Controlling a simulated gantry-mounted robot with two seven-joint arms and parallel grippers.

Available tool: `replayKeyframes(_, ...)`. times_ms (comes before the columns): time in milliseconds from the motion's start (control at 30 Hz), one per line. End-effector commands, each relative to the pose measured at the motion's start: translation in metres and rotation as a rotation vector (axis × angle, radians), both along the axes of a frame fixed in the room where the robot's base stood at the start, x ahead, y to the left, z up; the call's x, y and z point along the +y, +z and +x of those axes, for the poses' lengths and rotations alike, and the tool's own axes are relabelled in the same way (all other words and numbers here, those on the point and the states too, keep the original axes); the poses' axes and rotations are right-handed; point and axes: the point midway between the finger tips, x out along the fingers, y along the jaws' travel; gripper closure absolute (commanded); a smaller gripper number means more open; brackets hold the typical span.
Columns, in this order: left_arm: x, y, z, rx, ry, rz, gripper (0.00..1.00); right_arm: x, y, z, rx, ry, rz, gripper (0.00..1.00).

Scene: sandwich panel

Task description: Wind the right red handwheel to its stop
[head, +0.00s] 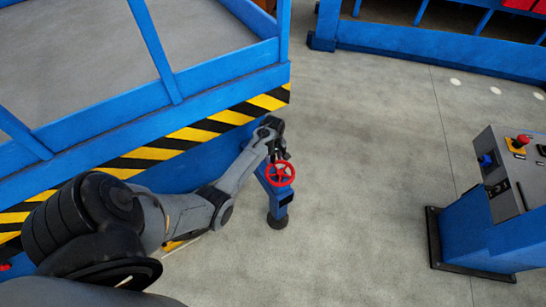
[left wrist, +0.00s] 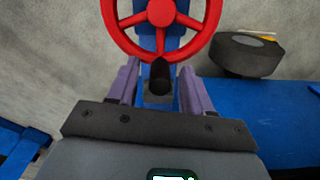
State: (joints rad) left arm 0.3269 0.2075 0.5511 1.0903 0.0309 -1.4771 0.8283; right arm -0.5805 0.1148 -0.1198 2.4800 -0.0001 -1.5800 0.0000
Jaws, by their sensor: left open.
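The red handwheel (head: 280,173) sits on top of a short blue post (head: 278,203) beside the striped blue platform. In the left wrist view the red handwheel (left wrist: 161,14) fills the top middle, with spokes and a round hub. A black knob (left wrist: 160,76) stands at its near rim. My left gripper (head: 281,153) is at the wheel's far side in the head view. In the left wrist view its two purple fingers (left wrist: 159,88) are open, one on each side of the black knob. I cannot tell whether they touch it. My right gripper is not in view.
A blue platform with a black-and-yellow striped edge (head: 190,132) and rails lies close on the left. A control console (head: 505,180) on a blue stand is at the right. The grey floor between post and console is clear. A dark round part (left wrist: 246,54) lies right of the wheel.

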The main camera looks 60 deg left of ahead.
Motion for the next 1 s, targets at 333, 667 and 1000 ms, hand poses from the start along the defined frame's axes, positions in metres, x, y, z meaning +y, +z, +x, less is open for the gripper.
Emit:
replayKeyframes(333, 0.000, 0.000, 0.000, 0.000, 0.000, 0.000, 0.86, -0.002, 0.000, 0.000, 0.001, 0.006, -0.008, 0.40)
replayKeyframes(667, 0.000, 0.001, 0.001, 0.001, -0.011, 0.000, 1.00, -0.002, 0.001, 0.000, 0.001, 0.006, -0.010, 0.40)
replayKeyframes(1000, 0.000, 0.003, 0.009, 0.002, -0.158, 0.001, 1.00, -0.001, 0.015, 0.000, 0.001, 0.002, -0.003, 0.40)
